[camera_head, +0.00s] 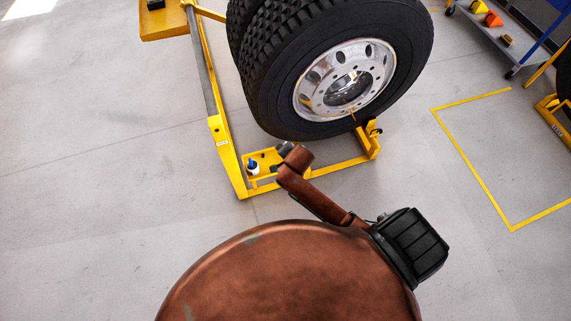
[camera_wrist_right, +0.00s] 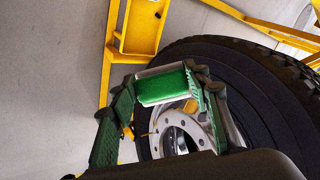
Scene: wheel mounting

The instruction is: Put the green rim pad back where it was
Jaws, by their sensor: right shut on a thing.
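The green rim pad (camera_wrist_right: 163,88) shows in the right wrist view, a bright green block with pale edges. My right gripper (camera_wrist_right: 165,82) is shut on it, with a finger at each end of the pad. The pad is in front of the wheel's silver rim (camera_wrist_right: 178,128) in this view; I cannot tell how far apart they are. In the head view, the big black tyre (camera_head: 285,85) with its silver rim (camera_head: 345,82) stands upright on a yellow frame. The pad cannot be made out there. My left gripper is in neither view.
The yellow frame (camera_head: 228,160) has a low tray with a small white and blue bottle (camera_head: 253,167). A yellow tray (camera_wrist_right: 143,28) shows in the wrist view. A cart (camera_head: 490,30) stands at upper right. Floor at left and inside the yellow marking (camera_head: 485,190) is clear.

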